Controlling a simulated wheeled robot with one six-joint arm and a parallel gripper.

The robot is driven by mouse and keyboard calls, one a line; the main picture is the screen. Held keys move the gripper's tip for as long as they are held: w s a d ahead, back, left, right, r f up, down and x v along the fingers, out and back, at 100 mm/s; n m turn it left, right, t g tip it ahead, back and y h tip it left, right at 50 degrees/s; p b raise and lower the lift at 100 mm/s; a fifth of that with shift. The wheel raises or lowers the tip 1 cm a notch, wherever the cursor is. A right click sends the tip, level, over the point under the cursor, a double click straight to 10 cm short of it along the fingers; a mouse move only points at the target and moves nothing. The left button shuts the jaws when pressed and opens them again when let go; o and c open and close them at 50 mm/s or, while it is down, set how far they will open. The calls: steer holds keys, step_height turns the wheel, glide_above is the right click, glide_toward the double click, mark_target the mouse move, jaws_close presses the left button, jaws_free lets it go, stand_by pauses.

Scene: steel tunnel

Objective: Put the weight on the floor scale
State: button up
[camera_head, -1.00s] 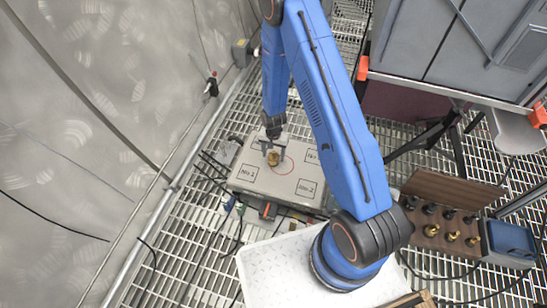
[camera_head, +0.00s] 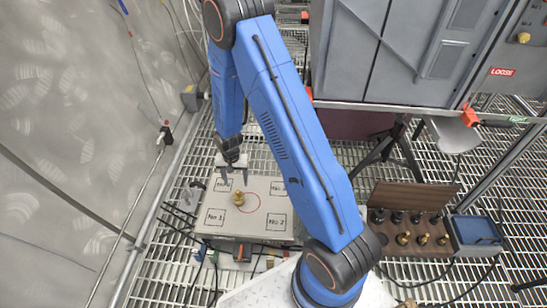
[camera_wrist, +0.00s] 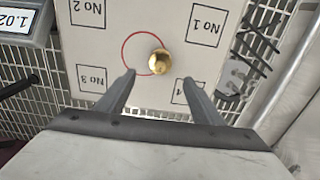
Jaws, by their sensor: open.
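The brass weight (camera_head: 239,198) stands upright on the pale top plate of the floor scale (camera_head: 276,187). It sits on the left part of the red circle's line in the head view, not centred in the circle. It also shows in the wrist view (camera_wrist: 159,62), where it overlaps the circle's right edge. My gripper (camera_head: 233,180) is open and empty, just behind and above the weight in the head view. In the wrist view the fingertips (camera_wrist: 160,80) are spread, with the weight between and beyond them, touching neither.
A wooden case (camera_head: 410,213) with several weights stands at the right on the grating. A grey cabinet (camera_head: 400,50) stands at the back right. A display (camera_wrist: 18,19) reading about 1.02 shows in the wrist view. Cables cross the grating near the scale.

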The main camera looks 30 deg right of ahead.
steer(key=s+d+r+n+t, duration=0.1)
steer(key=s+r, duration=0.2)
steer(key=r, duration=0.7)
steer(key=s+d+r+n+t, duration=0.1)
steer(key=s+d+r, duration=0.15)
steer(key=r, duration=0.85)
steer(key=s+r+n, duration=0.1)
steer(key=s+r, duration=0.2)
steer(key=r, duration=0.7)
steer(key=s+d+r+n+t, duration=0.1)
steer(key=s+r, duration=0.6)
steer(key=s, duration=0.5)
steer(key=s+d+r+n+t, duration=0.1)
steer(key=s+d+r+n, duration=0.1)
steer(key=s+r, duration=0.6)
steer(key=s, duration=0.4)
steer(key=shift+s+d+n+t, duration=0.2)
steer(key=shift+s+n+t, duration=0.1)
steer(key=shift+t, duration=0.1)
